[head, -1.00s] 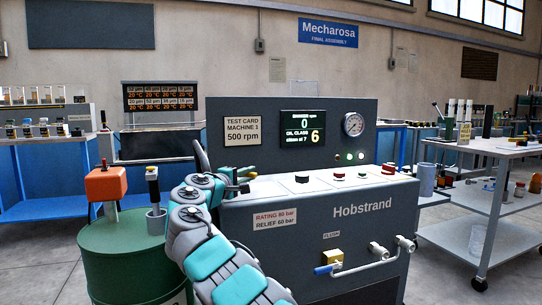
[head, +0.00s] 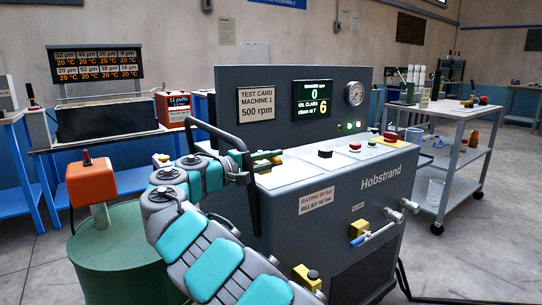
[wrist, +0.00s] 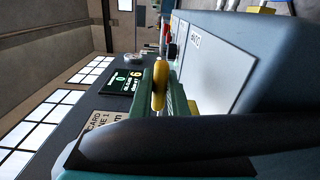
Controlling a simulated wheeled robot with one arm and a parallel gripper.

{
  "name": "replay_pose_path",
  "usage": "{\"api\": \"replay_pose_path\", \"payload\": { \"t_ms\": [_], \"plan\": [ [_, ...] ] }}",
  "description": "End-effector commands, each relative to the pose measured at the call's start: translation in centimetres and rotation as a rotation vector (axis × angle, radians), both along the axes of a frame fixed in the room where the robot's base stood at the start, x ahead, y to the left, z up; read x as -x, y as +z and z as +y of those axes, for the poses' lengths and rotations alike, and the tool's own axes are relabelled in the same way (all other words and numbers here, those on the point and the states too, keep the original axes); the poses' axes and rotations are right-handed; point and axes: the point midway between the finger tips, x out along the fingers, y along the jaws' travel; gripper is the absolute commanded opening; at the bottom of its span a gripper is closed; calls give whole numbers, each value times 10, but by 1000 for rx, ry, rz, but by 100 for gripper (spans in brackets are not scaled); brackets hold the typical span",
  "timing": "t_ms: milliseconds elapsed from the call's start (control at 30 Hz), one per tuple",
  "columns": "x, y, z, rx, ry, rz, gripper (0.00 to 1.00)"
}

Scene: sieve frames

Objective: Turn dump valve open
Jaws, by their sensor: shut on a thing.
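My gripper (head: 268,160) is at the left end of the Hobstrand machine's top (head: 300,172). In the wrist view its two green fingers (wrist: 172,98) are shut on a slim yellow piece (wrist: 160,85). I cannot tell what the piece is attached to. A valve with a blue lever (head: 360,240) and a yellow block (head: 359,229) sits low on the machine's front, well apart from my gripper. The small label above it is too small to read. I cannot tell which of these is the dump valve. The machine's display (head: 313,98) reads 0 rpm and oil class 6.
A dark curved bar (head: 216,134) stands close by my gripper. A green drum (head: 118,250) with an orange box (head: 90,182) stands at the left. Switches and red buttons (head: 355,146) line the machine top. A grey trolley (head: 460,122) stands right, with open floor before it.

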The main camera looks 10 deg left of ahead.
Motion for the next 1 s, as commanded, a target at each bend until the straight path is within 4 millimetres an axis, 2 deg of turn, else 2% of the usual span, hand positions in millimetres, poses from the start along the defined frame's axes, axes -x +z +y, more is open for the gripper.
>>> {"api": "replay_pose_path", "payload": {
  "t_ms": [567,600,833,1000],
  "plan": [
    [3,0,-2,1,-12,-1,0],
    [3,0,-2,1,-12,-1,24],
    [3,0,-2,1,-12,-1,50],
    [3,0,-2,1,-12,-1,50]
  ]
}}
